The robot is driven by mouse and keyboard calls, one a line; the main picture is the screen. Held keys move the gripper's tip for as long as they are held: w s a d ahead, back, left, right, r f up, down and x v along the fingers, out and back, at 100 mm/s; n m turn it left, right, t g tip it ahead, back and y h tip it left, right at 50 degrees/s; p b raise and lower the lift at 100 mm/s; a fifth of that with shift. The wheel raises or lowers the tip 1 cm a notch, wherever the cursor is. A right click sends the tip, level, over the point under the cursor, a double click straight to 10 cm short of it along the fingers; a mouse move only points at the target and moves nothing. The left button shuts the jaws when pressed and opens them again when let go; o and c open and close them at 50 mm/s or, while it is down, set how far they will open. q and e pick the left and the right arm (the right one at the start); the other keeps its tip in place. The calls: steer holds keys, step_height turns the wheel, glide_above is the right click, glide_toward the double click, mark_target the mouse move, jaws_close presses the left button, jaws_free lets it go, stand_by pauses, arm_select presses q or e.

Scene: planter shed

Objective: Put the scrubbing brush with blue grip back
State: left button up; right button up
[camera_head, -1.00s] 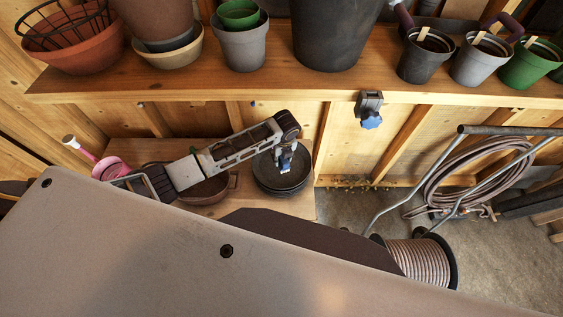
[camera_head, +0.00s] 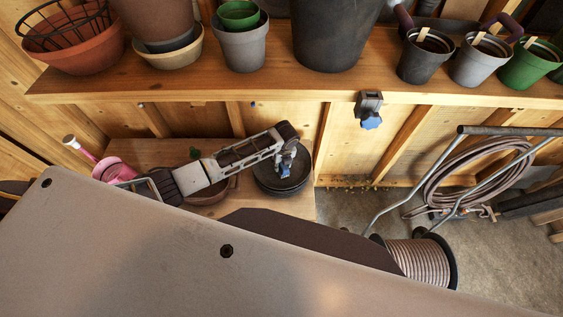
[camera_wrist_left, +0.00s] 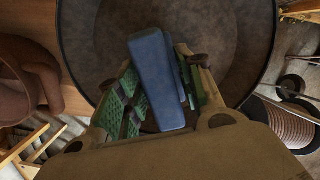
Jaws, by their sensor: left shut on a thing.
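The scrubbing brush's blue grip (camera_wrist_left: 157,82) lies between the green-padded fingers of my left gripper (camera_wrist_left: 158,90) in the left wrist view. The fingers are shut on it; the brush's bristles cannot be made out. In the head view my left gripper (camera_head: 287,160) points down over a stack of dark round dishes (camera_head: 282,188) on the low shelf. The wide dark dish (camera_wrist_left: 230,75) fills the background behind the grip in the wrist view. I cannot tell whether the brush touches it. My right gripper is not in view.
A pink pot (camera_head: 112,169) with a pink-handled brush (camera_head: 82,150) stands left on the low shelf (camera_head: 155,150). A brown pot (camera_head: 207,194) sits under my arm. Above is a shelf (camera_head: 290,88) of pots, with a blue-knobbed clamp (camera_head: 370,110). A hose reel (camera_head: 418,262) stands right.

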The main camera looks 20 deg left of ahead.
arm_select(q)
steer(key=shift+f, duration=0.1)
steer(key=o, duration=1.2)
step_height(320, 180, up, 12)
steer(key=s+d, duration=0.1)
steer(key=shift+s, duration=0.2)
steer(key=shift+d, duration=0.1)
stand_by(0.5)
